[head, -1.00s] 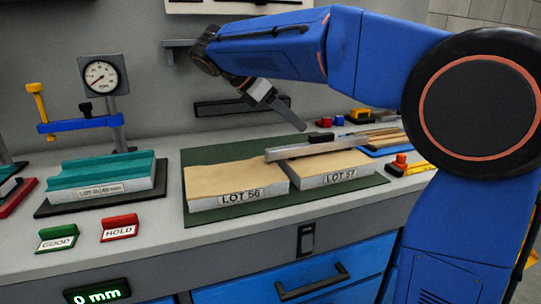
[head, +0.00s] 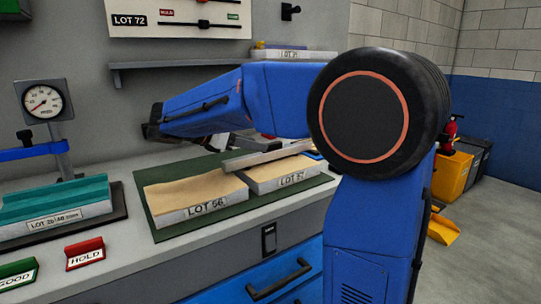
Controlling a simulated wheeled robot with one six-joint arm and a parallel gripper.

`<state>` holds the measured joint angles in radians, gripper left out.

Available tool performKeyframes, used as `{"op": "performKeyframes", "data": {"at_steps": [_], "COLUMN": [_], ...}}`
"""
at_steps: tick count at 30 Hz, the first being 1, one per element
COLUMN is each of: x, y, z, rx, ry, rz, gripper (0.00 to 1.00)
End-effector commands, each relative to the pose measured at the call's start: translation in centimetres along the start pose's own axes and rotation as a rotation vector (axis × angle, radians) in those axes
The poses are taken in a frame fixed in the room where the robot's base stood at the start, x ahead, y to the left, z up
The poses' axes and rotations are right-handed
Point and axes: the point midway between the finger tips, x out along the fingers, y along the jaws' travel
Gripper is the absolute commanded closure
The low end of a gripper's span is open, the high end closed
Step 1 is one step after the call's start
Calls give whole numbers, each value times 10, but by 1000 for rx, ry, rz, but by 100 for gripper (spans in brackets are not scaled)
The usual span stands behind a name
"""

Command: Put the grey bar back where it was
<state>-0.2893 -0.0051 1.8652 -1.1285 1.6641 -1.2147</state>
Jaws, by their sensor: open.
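The grey bar (head: 262,156) is a long, straight strip lying across the top of the LOT 57 panel (head: 290,180). Its left end reaches over beside the right edge of the LOT 56 panel (head: 205,208). My gripper (head: 238,143) shows only in small part under my blue arm, just behind and above the bar. It is open, and the bar is not in it. My forearm hides most of the gripper and the area behind the panels, so I cannot tell whether a finger touches the bar.
Both panels lie on a green mat (head: 152,213) on the grey bench. A dial gauge (head: 42,101) stands at left, with red HOLD (head: 85,254) and green GOOD (head: 18,272) blocks in front. A wall shelf (head: 180,67) is above. Open floor is at right.

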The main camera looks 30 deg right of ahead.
Motion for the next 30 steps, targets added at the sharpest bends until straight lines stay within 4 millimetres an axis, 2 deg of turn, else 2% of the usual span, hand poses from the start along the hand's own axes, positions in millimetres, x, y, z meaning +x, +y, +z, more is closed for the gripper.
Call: {"op": "performKeyframes", "data": {"at_steps": [4,14,24,30], "x": [19,36,76,79], "y": [0,0,1,1], "z": [0,0,0,0], "rx": [0,0,0,0], "ry": [1,1,1,1], "rz": [-1,-1,-2,0], "gripper": [56,56,56,56]}}
